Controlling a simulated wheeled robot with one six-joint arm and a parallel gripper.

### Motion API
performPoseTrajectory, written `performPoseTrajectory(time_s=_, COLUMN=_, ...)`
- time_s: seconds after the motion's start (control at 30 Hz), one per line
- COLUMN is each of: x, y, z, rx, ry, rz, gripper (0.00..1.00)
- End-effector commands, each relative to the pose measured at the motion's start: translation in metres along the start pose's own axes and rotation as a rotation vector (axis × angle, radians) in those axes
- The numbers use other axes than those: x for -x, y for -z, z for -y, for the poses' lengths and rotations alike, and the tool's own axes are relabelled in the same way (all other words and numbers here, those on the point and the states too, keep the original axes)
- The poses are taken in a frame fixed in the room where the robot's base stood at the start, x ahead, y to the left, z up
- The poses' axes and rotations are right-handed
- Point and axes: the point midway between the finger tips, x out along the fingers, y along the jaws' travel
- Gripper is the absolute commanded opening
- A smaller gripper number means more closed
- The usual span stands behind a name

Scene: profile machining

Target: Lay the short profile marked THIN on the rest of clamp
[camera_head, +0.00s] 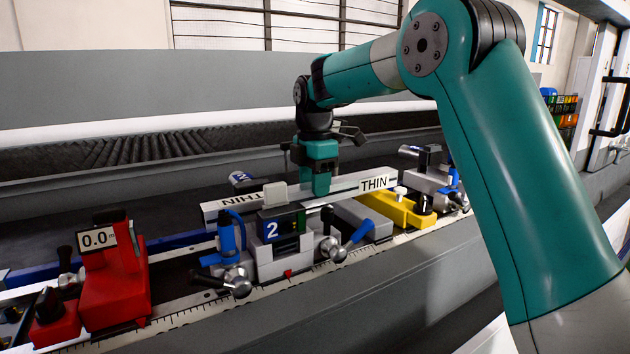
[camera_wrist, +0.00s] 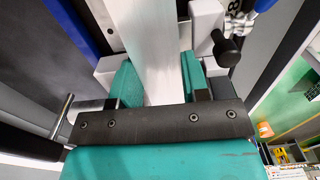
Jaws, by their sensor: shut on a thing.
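The pale profile marked THIN (camera_head: 335,187) extends left to right in the head view, with one label upright at its right end and one upside down towards its left. My gripper (camera_head: 316,190) points down and is shut on the profile near its middle. In the wrist view the profile (camera_wrist: 158,45) runs between the two teal fingers of my gripper (camera_wrist: 158,85). Clamp 2 (camera_head: 283,228), with a dark numbered panel and blue handles, is at the profile's left half. The profile looks about level, at the clamp's top. I cannot tell whether it touches the rest.
A red stop (camera_head: 115,275) reading 0.0 stands left on the scaled rail (camera_head: 190,313). A yellow block (camera_head: 395,210) is right of clamp 2, and another clamp (camera_head: 430,178) stands further right. The rail between the red stop and clamp 2 has free room.

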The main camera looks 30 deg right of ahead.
Motion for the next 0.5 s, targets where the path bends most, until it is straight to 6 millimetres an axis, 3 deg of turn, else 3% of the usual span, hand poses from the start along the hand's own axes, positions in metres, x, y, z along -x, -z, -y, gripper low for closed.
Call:
performPoseTrajectory(time_s=0.07, x=-0.0018, y=0.0, z=0.0, rx=0.0, ry=-0.001, rz=0.0, gripper=0.1)
performPoseTrajectory(time_s=0.1, x=-0.002, y=0.0, z=0.0, rx=0.0, ry=-0.001, rz=0.0, gripper=0.44)
performPoseTrajectory(time_s=0.23, x=-0.0016, y=-0.0001, z=-0.0001, rx=0.0, ry=-0.001, rz=0.0, gripper=0.72)
performPoseTrajectory(time_s=0.5, x=-0.0014, y=-0.0001, z=-0.0001, rx=0.0, ry=0.0, rz=0.0, gripper=0.72)
